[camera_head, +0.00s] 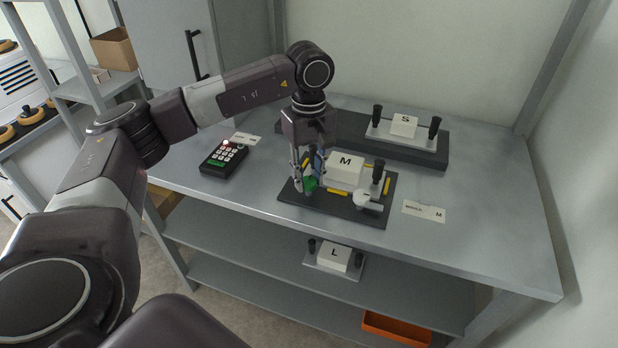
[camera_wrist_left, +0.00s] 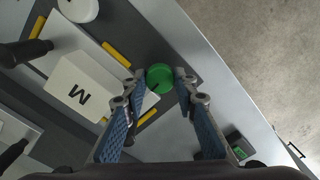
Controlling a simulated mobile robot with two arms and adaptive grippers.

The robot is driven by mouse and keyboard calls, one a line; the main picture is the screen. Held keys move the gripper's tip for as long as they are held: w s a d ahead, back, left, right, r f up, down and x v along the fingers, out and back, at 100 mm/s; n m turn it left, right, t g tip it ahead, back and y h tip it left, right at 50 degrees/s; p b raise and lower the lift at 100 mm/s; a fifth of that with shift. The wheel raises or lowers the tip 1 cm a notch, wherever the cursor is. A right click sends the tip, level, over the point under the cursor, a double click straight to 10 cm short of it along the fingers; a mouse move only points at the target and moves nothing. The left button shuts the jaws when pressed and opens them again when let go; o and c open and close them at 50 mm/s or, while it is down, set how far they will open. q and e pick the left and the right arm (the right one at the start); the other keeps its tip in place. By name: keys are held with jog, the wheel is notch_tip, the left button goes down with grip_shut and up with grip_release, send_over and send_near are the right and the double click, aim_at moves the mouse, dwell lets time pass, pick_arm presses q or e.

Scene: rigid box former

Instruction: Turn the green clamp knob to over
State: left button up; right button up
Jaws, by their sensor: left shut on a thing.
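The green clamp knob (camera_head: 311,185) sits at the front left of the dark fixture plate (camera_head: 345,208), beside the white block marked M (camera_head: 344,168). My left gripper (camera_head: 304,181) points down over it. In the left wrist view the round green knob (camera_wrist_left: 160,77) lies between the two fingertips, and my left gripper (camera_wrist_left: 159,83) is shut on it. A dark pointer mark shows on the knob's near edge, towards the block. A white knob (camera_head: 362,199) is at the front right of the same plate. My right gripper is not in view.
A black keypad box (camera_head: 224,158) stands left of the fixture. A block marked S (camera_head: 404,126) rests on a dark rack behind. A paper card marked M (camera_head: 424,211) lies at right. Block L (camera_head: 334,257) and an orange bin (camera_head: 397,329) are on lower shelves.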

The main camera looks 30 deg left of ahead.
aim_at(309, 180)
pick_arm(q)
jog(key=shift+w+r+m, duration=0.1)
jog(key=shift+r+m, duration=0.1)
jog(key=shift+m, duration=0.2)
jog(key=o, duration=1.1)
jog(key=shift+o, duration=0.3)
notch_tip(309, 180, up, 12)
jog(key=shift+f, duration=0.15)
